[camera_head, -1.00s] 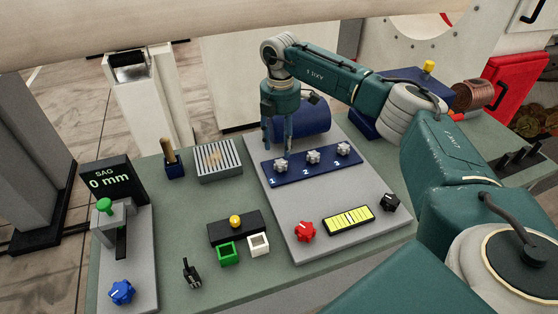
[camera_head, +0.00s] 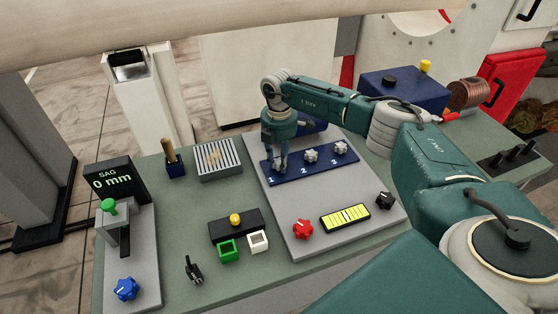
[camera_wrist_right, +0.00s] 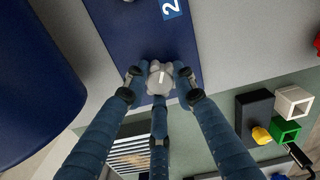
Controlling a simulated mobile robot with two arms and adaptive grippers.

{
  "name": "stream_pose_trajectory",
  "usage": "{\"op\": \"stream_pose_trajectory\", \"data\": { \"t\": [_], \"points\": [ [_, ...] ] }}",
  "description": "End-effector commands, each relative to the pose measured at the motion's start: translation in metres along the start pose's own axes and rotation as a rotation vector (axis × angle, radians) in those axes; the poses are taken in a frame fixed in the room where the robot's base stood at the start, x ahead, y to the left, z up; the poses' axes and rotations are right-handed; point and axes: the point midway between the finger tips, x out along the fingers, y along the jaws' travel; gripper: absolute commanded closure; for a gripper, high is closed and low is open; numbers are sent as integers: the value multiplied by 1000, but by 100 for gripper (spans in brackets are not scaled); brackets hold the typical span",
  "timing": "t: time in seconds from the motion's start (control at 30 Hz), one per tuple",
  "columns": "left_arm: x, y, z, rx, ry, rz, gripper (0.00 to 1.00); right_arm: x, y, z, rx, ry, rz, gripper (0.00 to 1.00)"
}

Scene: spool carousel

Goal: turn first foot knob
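The first foot knob (camera_wrist_right: 160,79) is a small grey lobed knob with a white mark, on the blue strip (camera_head: 304,171) by the number 1. My right gripper (camera_head: 280,167) is down over it, pointing downward. In the right wrist view my right gripper (camera_wrist_right: 160,84) has its three fingers around the knob, their tips close to its sides. I cannot tell whether they press on it. In the head view the fingers hide most of this knob. Knobs 2 (camera_head: 311,156) and 3 (camera_head: 340,147) stand free on the same strip. My left gripper is not in view.
The grey panel (camera_head: 300,205) also carries a red knob (camera_head: 303,229), a yellow display (camera_head: 345,218) and a black knob (camera_head: 385,200). A dark blue cylinder (camera_wrist_right: 22,80) lies just behind the strip. Bare green table (camera_head: 190,215) is on the left.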

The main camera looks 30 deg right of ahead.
Motion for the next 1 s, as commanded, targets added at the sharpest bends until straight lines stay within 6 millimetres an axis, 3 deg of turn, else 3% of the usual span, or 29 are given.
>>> {"op": "stream_pose_trajectory", "data": {
  "t": [0.07, 0.47, 1.0],
  "points": [
    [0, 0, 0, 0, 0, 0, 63, 0, 0, 0, 0, 1, 0, 100],
    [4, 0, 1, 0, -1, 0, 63, 0, 0, -1, -64, 2, 0, 100],
    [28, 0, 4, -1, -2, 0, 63, 1, 1, -1, -508, 3, 3, 100]
  ]
}}
